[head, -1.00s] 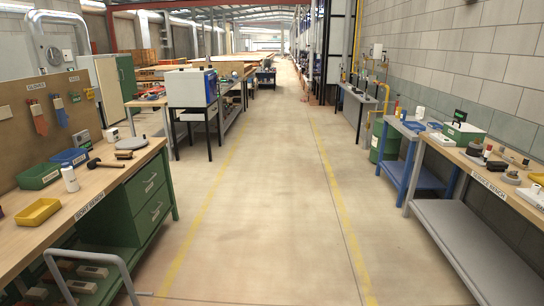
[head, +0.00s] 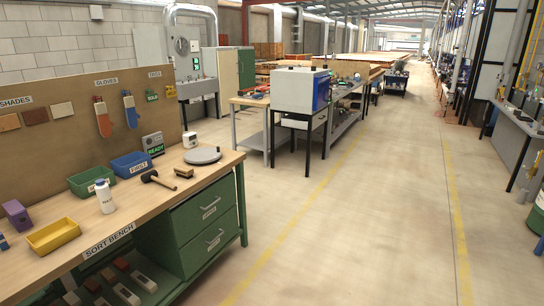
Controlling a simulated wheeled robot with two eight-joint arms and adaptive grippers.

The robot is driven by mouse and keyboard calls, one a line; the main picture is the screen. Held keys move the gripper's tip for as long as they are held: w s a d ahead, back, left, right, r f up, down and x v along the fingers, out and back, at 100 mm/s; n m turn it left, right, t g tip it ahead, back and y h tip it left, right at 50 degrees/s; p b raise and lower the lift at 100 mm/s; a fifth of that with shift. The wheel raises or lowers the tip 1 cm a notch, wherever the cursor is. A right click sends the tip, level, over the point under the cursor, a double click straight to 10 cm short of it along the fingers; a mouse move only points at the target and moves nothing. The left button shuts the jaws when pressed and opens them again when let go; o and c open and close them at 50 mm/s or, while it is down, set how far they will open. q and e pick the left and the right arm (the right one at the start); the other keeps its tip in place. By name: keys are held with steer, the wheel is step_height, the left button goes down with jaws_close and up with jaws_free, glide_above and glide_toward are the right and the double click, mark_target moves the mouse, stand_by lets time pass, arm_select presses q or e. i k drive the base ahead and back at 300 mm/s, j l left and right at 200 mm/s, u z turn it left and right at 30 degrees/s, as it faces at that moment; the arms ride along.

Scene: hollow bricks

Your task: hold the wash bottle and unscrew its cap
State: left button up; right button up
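A white bottle with a dark label and a white cap (head: 104,197) stands upright on the sort bench (head: 150,212) at the left; it looks like the wash bottle, but its label is too small to read surely. It stands between the green bin and the black mallet. Neither of my grippers shows in the head view.
Around the bottle are a green bin (head: 90,181), a blue bin (head: 131,165), a yellow tray (head: 53,236), a purple block (head: 17,215) and a black mallet (head: 160,180). A grey round plate (head: 202,155) lies farther back. The floor right of the bench is clear.

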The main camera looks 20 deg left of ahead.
mark_target(103, 193)
steer(key=i+j+u, duration=0.25)
steer(key=i+u, duration=0.25)
steer(key=i+j+u, duration=0.1)
steer(key=i+u, duration=0.25)
steer(key=u, duration=0.15)
steer(key=i+l+u, duration=0.1)
steer(key=i+u, duration=0.4)
steer(key=i+l+u, duration=0.25)
steer(key=i+u, duration=0.25)
steer(key=k, duration=0.1)
